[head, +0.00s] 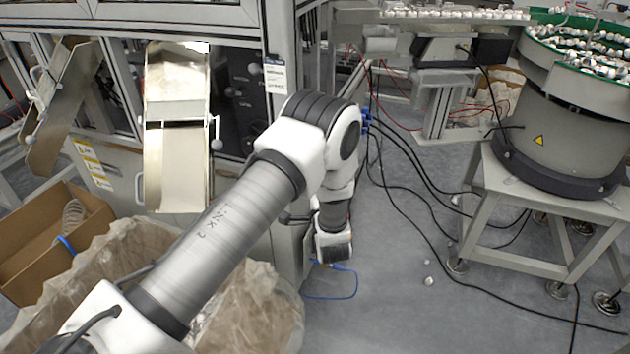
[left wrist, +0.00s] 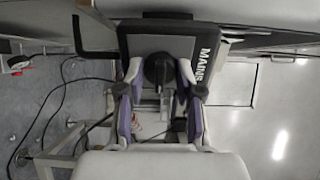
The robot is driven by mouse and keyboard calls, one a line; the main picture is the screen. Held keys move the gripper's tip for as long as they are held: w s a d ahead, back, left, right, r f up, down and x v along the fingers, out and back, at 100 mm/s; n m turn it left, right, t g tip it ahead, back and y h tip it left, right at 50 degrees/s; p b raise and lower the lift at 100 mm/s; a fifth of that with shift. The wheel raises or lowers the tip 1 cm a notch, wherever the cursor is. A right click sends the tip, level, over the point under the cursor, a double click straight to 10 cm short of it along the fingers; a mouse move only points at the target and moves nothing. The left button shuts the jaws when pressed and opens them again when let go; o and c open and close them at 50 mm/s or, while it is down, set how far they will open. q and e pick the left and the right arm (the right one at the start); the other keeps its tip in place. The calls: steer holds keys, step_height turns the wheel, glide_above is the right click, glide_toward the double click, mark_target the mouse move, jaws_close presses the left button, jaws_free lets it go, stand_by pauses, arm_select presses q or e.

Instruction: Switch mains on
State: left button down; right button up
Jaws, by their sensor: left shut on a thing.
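In the left wrist view a dark switch box carries the label MAINS (left wrist: 207,62) in white, turned sideways. I cannot tell from the knob whether the mains is on or off. In the head view my left arm reaches across to the right side of the machine cabinet (head: 283,50); its gripper and the switch are hidden there. My right gripper is in neither view.
A bowl feeder (head: 560,120) with several caps stands on a metal frame (head: 480,205) at right. Black cables (head: 425,225) lie on the floor between it and the cabinet. A cardboard box (head: 35,250) and a plastic-lined bin (head: 265,300) stand at lower left.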

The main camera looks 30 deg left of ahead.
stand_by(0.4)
arm_select(q)
steer(key=c, duration=0.8)
jaws_free()
steer(key=shift+o, duration=0.2)
steer(key=shift+d, duration=0.1)
steer(key=v, duration=1.1)
steer(key=shift+s+d, duration=0.2)
steer(key=shift+s, duration=0.15)
